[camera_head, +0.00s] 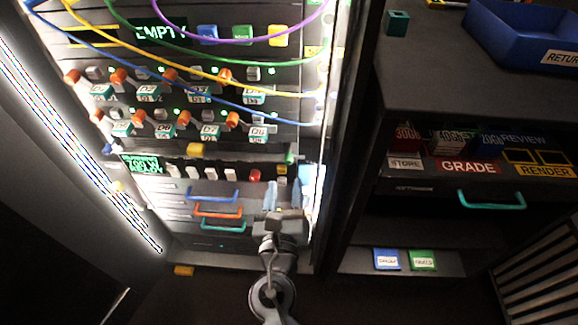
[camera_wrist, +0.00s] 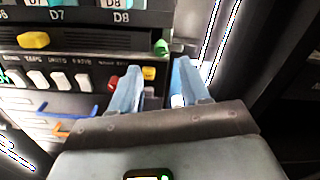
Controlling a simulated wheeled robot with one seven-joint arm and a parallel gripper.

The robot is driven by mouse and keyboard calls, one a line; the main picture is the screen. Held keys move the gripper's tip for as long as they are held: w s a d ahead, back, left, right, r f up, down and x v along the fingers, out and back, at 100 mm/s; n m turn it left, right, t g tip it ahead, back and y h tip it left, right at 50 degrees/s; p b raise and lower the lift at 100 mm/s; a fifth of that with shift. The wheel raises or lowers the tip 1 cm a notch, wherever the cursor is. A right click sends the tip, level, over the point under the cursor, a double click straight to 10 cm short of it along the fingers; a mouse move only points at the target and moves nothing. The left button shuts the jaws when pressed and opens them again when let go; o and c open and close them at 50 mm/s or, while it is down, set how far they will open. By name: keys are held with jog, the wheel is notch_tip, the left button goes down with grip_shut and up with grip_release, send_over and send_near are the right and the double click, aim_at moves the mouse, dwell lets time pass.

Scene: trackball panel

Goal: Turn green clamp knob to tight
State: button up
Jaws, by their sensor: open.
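The small green clamp knob (camera_head: 290,157) sits at the right end of a dark rack strip. It also shows in the wrist view (camera_wrist: 161,47), beyond my fingertips and between them in the picture. My gripper (camera_head: 283,187) is in front of the lower right part of the rack, below the knob. In the wrist view my gripper (camera_wrist: 159,66) has its two pale blue fingers apart, with nothing between them. The fingers look clear of the knob, though the depth gap is hard to judge. The knob's markings are too small to read.
A yellow knob (camera_head: 196,149) is on the same strip to the left. Below are white switches, a red button (camera_head: 255,176) and drawers with blue (camera_head: 213,194), orange and teal handles. Cables hang across the upper rack. A dark shelf unit (camera_head: 470,85) stands to the right.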

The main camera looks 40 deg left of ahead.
aim_at(288, 163)
jog(key=b+x, duration=0.1)
jog(key=x, duration=0.5)
jog(key=shift+w+a, duration=0.1)
jog(key=shift+w, duration=0.25)
grip_shut()
